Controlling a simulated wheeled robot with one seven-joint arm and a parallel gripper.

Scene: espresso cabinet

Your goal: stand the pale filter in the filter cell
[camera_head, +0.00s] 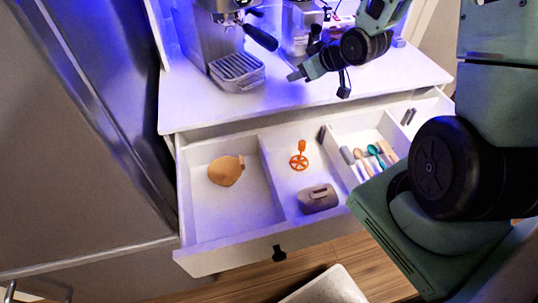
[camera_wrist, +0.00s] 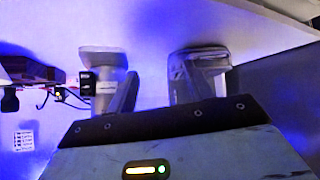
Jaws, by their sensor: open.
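An open drawer (camera_head: 190,248) holds an orange-tan, rounded flat piece with a small tab (camera_head: 226,171), lying in its left compartment. It may be the filter; I see no clearly paler one. I cannot tell which compartment is the filter cell. My gripper (camera_head: 318,82) is above the countertop, behind and above the drawer, away from the tan piece. In the wrist view my gripper (camera_wrist: 150,78) shows two fingers apart with nothing between them. The tan piece is not visible in the wrist view.
The middle compartment holds an orange tool (camera_head: 299,157) and a grey-brown lidded box (camera_head: 318,198). The right compartment holds several spoon-like utensils (camera_head: 365,160). An espresso machine (camera_head: 225,45) stands on the counter (camera_head: 195,112). My arm covers the drawer's right side.

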